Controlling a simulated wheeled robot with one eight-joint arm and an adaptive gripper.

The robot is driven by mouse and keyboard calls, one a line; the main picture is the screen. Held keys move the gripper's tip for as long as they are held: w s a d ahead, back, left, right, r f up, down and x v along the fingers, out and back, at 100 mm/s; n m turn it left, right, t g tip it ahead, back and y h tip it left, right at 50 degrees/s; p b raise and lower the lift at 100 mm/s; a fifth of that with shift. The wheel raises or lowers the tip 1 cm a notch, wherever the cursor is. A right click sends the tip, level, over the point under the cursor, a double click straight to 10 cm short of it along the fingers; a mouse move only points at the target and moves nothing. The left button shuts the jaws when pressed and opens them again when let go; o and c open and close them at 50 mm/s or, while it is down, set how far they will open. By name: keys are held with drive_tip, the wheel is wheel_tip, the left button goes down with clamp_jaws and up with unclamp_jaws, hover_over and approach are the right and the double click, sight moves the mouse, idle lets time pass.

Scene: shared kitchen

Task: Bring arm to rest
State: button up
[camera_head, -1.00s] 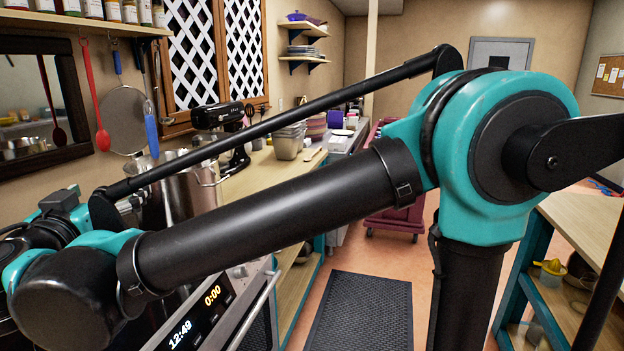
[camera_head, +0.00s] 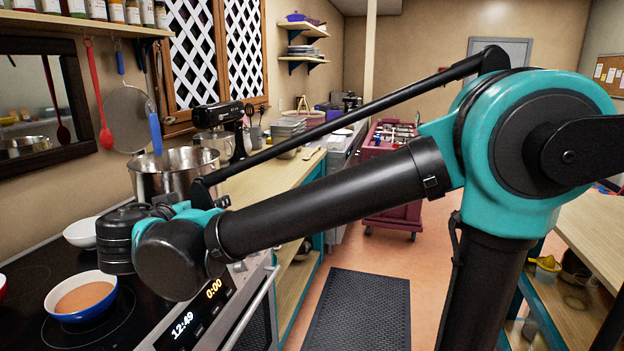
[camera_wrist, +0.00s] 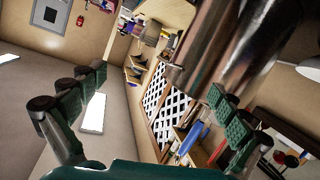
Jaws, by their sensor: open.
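My arm crosses the middle of the head view, its wrist end above the stove. My gripper (camera_wrist: 160,112) shows in the wrist view with its two green-padded fingers spread wide apart and nothing between them. The large steel pot (camera_head: 172,172) stands at the back of the stove, beyond my wrist. Its shiny metal side seems to fill the upper right of the wrist view (camera_wrist: 225,45).
A blue bowl (camera_head: 81,296) with brownish contents and a white bowl (camera_head: 82,232) sit on the black stove (camera_head: 30,270). A wooden counter (camera_head: 262,186) with a stand mixer (camera_head: 228,118) runs behind. A maroon cart (camera_head: 392,205) stands farther back. The floor mat (camera_head: 357,312) is clear.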

drive_tip(key=w+d+f+g+h, duration=0.1)
drive_tip(key=w+d+f+g, duration=0.15)
drive_tip(key=d+f, duration=0.5)
drive_tip(key=w+d+f+g+h, duration=0.1)
drive_tip(key=w+d+f+g, duration=0.2)
drive_tip(key=d, duration=0.7)
drive_tip(key=w+d+f+g+h, duration=0.1)
drive_tip(key=w+d+f+g, duration=0.1)
drive_tip(key=d+f, duration=0.6)
drive_tip(key=s+d+f+m+g+y, duration=0.1)
drive_tip(key=s+d+f+y, duration=0.1)
drive_tip(key=s+d+f, duration=0.4)
drive_tip(key=s+d+f+g+y, duration=0.1)
drive_tip(key=s+d+f, duration=0.5)
drive_tip(key=d, duration=0.6)
drive_tip(key=shift+s+d+f+m+g+y, duration=0.2)
drive_tip(key=shift+f+m+g+y, duration=0.2)
drive_tip(key=shift+f+g, duration=0.5)
drive_tip(key=shift+f, duration=0.15)
